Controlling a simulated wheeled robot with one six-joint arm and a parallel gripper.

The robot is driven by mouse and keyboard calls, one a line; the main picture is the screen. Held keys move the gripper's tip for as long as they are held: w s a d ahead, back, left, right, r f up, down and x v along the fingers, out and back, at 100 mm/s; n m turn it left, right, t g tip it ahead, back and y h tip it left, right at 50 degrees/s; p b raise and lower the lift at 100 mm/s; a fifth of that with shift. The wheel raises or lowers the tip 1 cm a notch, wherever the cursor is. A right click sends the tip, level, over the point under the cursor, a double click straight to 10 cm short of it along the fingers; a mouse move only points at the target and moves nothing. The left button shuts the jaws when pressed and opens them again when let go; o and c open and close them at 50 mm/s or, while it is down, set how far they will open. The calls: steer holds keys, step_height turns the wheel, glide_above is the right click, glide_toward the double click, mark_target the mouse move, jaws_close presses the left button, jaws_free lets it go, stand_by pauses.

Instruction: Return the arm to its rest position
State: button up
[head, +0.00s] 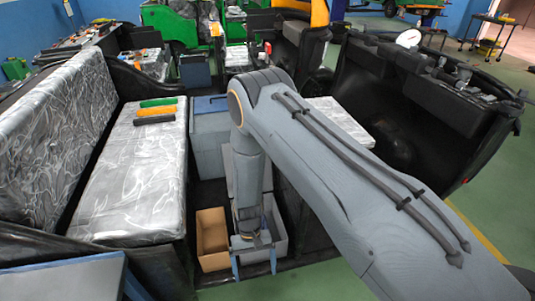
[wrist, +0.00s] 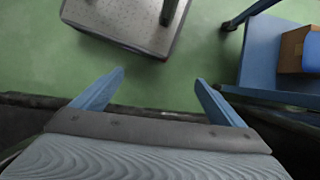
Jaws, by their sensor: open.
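My grey arm reaches from the lower right of the head view across the rickshaw's rear, with its forearm pointing down. My gripper (head: 254,268) has two blue fingers, spread apart and empty, low in front of a grey bin and a cardboard box. In the wrist view my gripper (wrist: 152,88) is open above the green floor, with nothing between its fingers.
An open cardboard box (head: 212,238) and a grey bin (head: 279,238) are close to my gripper. A plastic-wrapped seat (head: 140,180) carries green, orange and black items (head: 156,111). A blue shelf (wrist: 262,60) with a box (wrist: 292,48) and a grey platform (wrist: 120,25) show in the wrist view.

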steer(key=w+d+r+t+b, duration=0.1)
steer(key=w+d+r+b, duration=0.1)
steer(key=d+r, duration=0.35)
steer(key=w+d+r+m+t+y+b, duration=0.1)
steer(key=w+d+r, duration=0.15)
steer(key=r, duration=0.65)
steer(key=w+d+r+b, duration=0.2)
steer(key=w+d+r, duration=0.1)
steer(key=r, duration=0.4)
steer(key=s+d+r+m+t+b, duration=0.1)
steer(key=s+d+r+b, duration=0.3)
steer(key=s+d+r, duration=0.6)
step_height(320, 180, up, 2)
steer(key=d+t, duration=0.1)
steer(key=d, duration=0.1)
steer(key=shift+s+d+m+t, duration=0.15)
steer(key=shift+d+m+t, duration=0.15)
steer(key=shift+d+t, duration=0.1)
